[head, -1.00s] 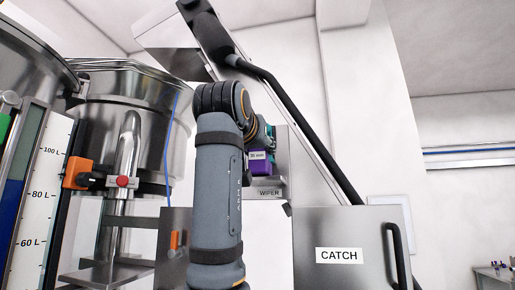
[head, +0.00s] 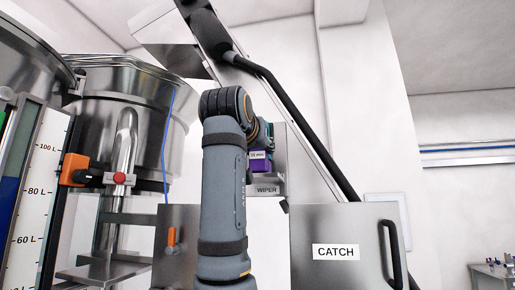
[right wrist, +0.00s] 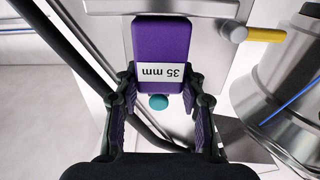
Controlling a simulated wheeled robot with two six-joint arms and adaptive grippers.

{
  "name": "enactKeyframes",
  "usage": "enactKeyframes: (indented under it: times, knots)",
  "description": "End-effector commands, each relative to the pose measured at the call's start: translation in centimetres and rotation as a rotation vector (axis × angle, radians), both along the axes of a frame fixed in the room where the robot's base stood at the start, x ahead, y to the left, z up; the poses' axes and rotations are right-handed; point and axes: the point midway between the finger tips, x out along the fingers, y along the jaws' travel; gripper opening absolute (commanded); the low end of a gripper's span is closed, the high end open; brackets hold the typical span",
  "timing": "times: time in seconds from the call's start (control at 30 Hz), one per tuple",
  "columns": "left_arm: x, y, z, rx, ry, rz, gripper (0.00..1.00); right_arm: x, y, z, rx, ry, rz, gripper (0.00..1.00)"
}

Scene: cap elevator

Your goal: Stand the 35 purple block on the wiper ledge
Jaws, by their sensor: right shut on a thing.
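The purple block (head: 259,163) with the white "35 mm" label is held in front of a grey metal panel, just above the ledge marked WIPER (head: 267,190). In the right wrist view the block (right wrist: 160,45) sits between the fingertips of my right gripper (right wrist: 160,75), its label upside down. The gripper is shut on it. In the head view my right arm hides part of the gripper (head: 262,140). Whether the block's base touches the ledge I cannot tell. My left gripper is not in view.
A steel CATCH bin (head: 345,250) stands at lower right. A black tube (head: 310,130) runs along the slanted elevator beside the panel. A steel hopper (head: 125,110) stands at left. In the right wrist view a yellow-ended peg (right wrist: 262,35) sticks out right of the block.

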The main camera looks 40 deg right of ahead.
Motion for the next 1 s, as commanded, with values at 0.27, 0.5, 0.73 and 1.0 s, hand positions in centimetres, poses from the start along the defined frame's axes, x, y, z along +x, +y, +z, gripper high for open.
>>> enactKeyframes:
  times: [0.27, 0.5, 0.73, 1.0]
  knots:
    - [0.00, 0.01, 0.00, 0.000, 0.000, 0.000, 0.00, 0.45, -0.56, 0.00, 0.001, 0.001, 0.000, 0.00]
    - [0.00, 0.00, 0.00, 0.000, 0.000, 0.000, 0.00, 0.67, -0.82, 0.00, 0.001, -0.001, 0.001, 0.51]
    - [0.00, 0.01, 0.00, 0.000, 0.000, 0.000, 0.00, 0.67, -0.80, -0.01, 0.001, 0.000, 0.001, 0.66]
    - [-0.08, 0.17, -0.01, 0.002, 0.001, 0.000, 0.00, 0.27, -0.21, 0.01, 0.000, -0.001, 0.002, 0.66]
